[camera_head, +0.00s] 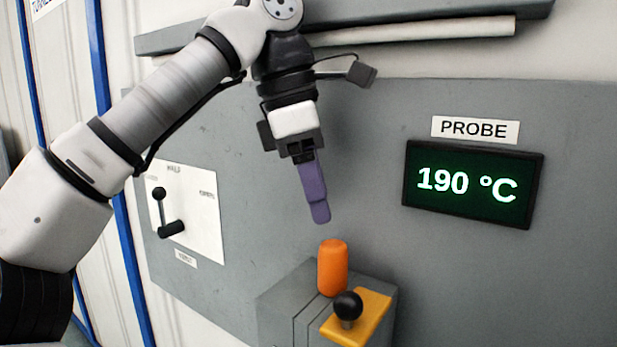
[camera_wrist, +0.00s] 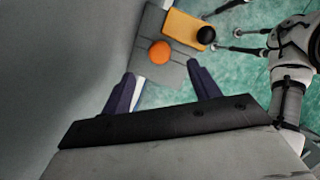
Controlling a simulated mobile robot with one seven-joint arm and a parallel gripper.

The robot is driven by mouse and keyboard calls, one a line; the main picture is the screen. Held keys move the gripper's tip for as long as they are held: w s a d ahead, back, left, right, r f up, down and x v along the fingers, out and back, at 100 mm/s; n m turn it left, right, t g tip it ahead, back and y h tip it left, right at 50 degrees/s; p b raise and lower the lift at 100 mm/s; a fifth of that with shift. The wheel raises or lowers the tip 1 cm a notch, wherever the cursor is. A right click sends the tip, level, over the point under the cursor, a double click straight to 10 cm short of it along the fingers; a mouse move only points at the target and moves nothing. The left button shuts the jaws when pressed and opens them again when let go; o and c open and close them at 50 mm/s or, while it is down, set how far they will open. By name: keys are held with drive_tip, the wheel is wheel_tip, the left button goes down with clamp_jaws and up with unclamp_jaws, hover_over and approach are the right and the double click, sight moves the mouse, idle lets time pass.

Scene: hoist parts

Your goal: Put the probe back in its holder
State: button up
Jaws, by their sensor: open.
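The orange rounded handle (camera_head: 332,268), which looks like the probe's, stands upright at the top of a grey block (camera_head: 285,303). Anything of it below the block's top is hidden. In the wrist view the orange handle (camera_wrist: 160,52) shows end-on, ahead of my fingers and roughly between them. My gripper (camera_head: 320,218) has purple fingers pointing down, a short way above the handle and apart from it. In the wrist view my gripper (camera_wrist: 160,80) is open with nothing between its fingers.
A yellow plate (camera_head: 372,312) with a black ball knob (camera_head: 348,305) sits right beside the handle. A display (camera_head: 472,184) reads 190 °C under a PROBE label (camera_head: 475,130). A white panel with a black lever (camera_head: 172,228) is at left. A ledge (camera_head: 430,32) runs above.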

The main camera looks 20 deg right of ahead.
sight(332, 243)
drive_tip(key=x, duration=1)
drive_tip(key=shift+d+f, duration=0.15)
drive_tip(key=c, duration=1.1)
drive_tip(key=shift+o, duration=1.4)
drive_tip(key=shift+c, duration=1.2)
drive_tip(key=shift+c, duration=0.4)
